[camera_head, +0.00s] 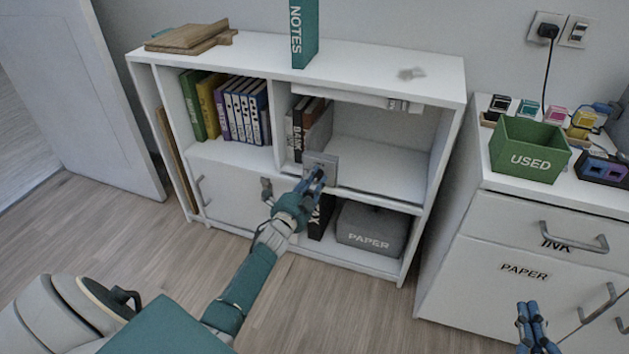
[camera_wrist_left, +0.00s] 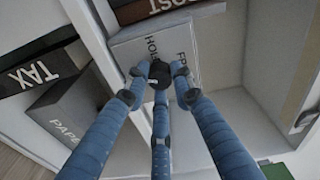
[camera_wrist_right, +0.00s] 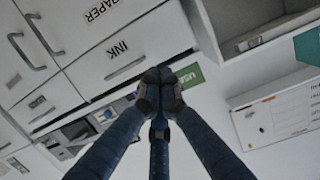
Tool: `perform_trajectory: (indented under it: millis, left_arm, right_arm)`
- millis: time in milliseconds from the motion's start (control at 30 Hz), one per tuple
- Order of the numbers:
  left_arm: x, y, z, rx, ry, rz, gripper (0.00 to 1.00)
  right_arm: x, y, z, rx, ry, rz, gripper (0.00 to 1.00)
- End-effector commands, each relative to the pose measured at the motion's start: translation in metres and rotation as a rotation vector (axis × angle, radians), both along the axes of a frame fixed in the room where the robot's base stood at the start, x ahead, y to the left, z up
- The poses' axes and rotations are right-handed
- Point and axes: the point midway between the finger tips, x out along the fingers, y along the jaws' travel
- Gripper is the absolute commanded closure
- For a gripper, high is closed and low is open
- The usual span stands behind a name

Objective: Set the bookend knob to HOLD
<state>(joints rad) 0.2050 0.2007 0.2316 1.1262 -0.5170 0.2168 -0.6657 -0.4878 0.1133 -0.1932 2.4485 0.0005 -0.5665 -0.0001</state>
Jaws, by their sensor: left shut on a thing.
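The grey bookend (camera_head: 325,160) stands on the middle shelf of the white shelf desk, at the right end of a few books. Its plate (camera_wrist_left: 137,50) carries the words HOLD and FREE in the left wrist view, HOLD left and FREE right, each partly hidden by fingers. The dark round knob (camera_wrist_left: 160,76) sits below the words. My left gripper (camera_head: 318,176) is shut on the knob, its fingertips around it. A small pale mark shows on the knob; I cannot tell which word it points to. My right gripper (camera_head: 528,306) is shut and empty, near the drawer cabinet; it also shows in its wrist view (camera_wrist_right: 160,80).
A grey PAPER box (camera_head: 372,228) and a black TAX binder (camera_head: 321,217) stand on the shelf below. A teal NOTES binder (camera_head: 304,35) stands on top. The green USED bin (camera_head: 528,150) is on the cabinet. The shelf right of the bookend (camera_head: 385,165) is clear.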

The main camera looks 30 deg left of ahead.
Motion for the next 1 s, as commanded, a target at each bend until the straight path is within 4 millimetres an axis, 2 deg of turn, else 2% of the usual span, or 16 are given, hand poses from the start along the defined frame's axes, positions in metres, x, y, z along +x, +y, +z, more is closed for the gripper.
perform_trajectory:
  millis: [467,800,1000]
  left_arm:
    - [0.0,-0.001,-0.001,0.442,0.105,-0.002,1.0]
    - [0.0,-0.002,-0.002,0.757,0.181,-0.002,1.0]
    - [0.0,-0.002,-0.002,0.928,0.222,-0.003,1.0]
  right_arm:
    - [0.008,0.011,0.066,0.076,-0.291,0.018,1.0]
    - [-0.005,0.015,0.124,0.143,-0.544,0.032,1.0]
    - [-0.017,0.015,0.15,0.178,-0.666,0.039,1.0]
